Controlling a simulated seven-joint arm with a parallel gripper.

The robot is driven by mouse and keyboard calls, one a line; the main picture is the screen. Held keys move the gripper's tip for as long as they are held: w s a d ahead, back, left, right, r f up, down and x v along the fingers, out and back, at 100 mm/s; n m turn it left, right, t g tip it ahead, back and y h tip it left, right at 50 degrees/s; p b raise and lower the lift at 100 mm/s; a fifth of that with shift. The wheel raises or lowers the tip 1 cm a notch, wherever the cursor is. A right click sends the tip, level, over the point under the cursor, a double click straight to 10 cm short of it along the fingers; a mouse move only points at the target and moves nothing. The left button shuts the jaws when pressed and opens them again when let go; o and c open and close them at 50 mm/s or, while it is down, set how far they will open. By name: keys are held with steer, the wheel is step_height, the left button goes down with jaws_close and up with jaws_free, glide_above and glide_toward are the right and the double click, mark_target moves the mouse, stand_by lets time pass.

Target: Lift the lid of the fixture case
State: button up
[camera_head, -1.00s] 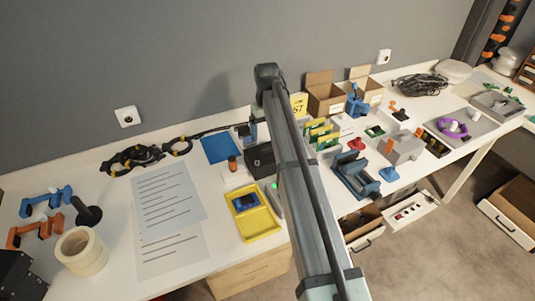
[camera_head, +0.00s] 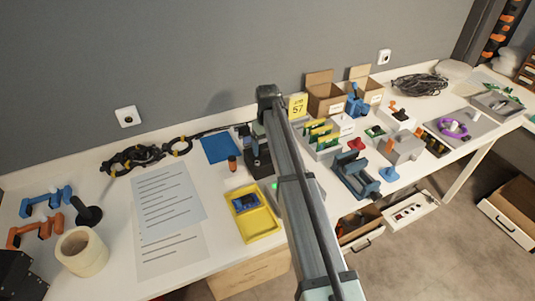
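A dark box (camera_head: 262,169), which looks like the fixture case, stands on the table just left of my arm. My arm covers its right side. A dark upright shape (camera_head: 250,146) rises at its back left. I cannot tell whether this is a raised lid or part of my gripper. My arm's far end is above and behind the box. My gripper's fingers cannot be made out, nor any contact with the lid.
A yellow tray (camera_head: 262,222) with a blue device lies in front of the box. A blue sheet (camera_head: 220,148) and an orange-capped bottle (camera_head: 232,163) are to its left. Green boards (camera_head: 322,136) and open cartons (camera_head: 325,100) stand right of my arm.

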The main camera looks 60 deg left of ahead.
steer(key=c, duration=1.1)
steer(key=shift+c, duration=0.2)
steer(key=shift+r, duration=0.15)
step_height(320, 180, up, 10)
